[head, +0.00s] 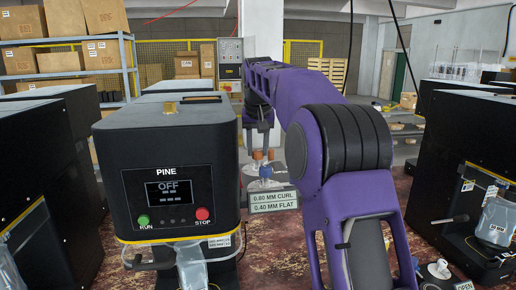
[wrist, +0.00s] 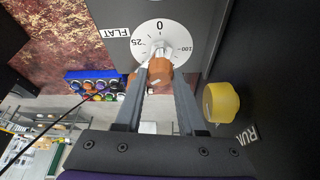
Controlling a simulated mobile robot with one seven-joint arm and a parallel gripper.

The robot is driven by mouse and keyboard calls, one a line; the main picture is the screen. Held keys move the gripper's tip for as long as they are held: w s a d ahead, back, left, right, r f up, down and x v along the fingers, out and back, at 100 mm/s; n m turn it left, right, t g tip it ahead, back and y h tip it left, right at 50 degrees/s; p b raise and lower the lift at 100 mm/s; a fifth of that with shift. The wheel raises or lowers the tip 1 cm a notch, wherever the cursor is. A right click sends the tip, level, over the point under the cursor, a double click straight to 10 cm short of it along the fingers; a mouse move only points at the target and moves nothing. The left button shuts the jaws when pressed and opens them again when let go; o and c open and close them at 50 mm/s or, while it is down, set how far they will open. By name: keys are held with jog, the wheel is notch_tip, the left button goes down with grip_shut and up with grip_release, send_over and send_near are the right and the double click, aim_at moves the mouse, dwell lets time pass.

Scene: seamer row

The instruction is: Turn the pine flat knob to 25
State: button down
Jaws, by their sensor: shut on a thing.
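The flat knob is an orange-brown round knob (wrist: 160,70) in front of a white dial (wrist: 178,32) marked 0, 25 and 100. A FLAT label (wrist: 115,33) sits beside the dial. My gripper (wrist: 158,78) is shut on the knob, a finger on each side. A pale pointer shows just past the knob, towards the 0; its exact reading is unclear. In the head view the black PINE machine (head: 165,130) stands at the left, its display reading OFF. My gripper (head: 264,130) shows beside its right side there; the knob is not clear in that view.
A yellow knob (wrist: 221,102) stands close to my right finger, by a RUN label. A sign (head: 273,201) reads 0.60 mm curl, 0.40 mm flat. A blue tray (wrist: 75,76) holds several coloured items. Other black machines (head: 465,150) stand on both sides.

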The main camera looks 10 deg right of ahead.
jog(key=shift+m+h, duration=0.6)
jog(key=shift+m, duration=0.8)
jog(key=c, duration=0.5)
grip_release()
jog(key=shift+a, duration=0.1)
jog(key=shift+r, duration=0.1)
